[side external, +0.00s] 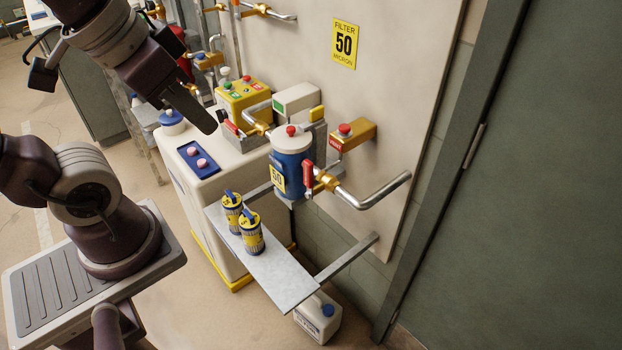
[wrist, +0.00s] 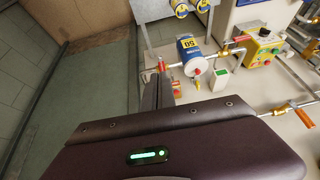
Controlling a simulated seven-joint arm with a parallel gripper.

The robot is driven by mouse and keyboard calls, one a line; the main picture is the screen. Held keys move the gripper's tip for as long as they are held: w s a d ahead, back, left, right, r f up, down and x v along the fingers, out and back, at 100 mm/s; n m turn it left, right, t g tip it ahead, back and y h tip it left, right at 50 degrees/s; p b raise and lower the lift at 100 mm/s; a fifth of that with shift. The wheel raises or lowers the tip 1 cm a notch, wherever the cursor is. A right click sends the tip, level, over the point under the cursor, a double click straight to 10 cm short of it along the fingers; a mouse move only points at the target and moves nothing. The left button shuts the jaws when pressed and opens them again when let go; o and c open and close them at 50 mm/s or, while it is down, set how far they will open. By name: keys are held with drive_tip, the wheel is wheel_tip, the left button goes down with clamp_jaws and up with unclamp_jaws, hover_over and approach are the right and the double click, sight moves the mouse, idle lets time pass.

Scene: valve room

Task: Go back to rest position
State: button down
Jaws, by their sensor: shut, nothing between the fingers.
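My gripper (side external: 205,118) hangs in the air at the upper left of the side external view, over the white cabinet area and left of the blue filter housing. Its dark fingers are shut with nothing between them. In the wrist view the dark gripper body fills the bottom, and a narrow dark finger (wrist: 150,92) points up the picture. The blue filter housing (side external: 292,170) with a white lid and a yellow "50" label is fixed to the wall panel, apart from my gripper. It also shows in the wrist view (wrist: 188,50).
Two yellow-and-blue canisters (side external: 250,232) stand on a grey shelf (side external: 275,278). A white cabinet (side external: 215,170) carries a yellow button box (side external: 240,95). Pipes and red-handled valves (side external: 308,174) stick out from the panel. A white jug (side external: 318,315) stands on the floor. A green door is at right.

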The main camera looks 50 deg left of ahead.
drive_tip(key=shift+s+d+f, duration=0.25)
drive_tip(key=shift+s, duration=0.2)
drive_tip(key=shift+s+d+f, duration=0.2)
drive_tip(key=shift+s+d, duration=0.05)
drive_tip(key=shift+s, duration=0.2)
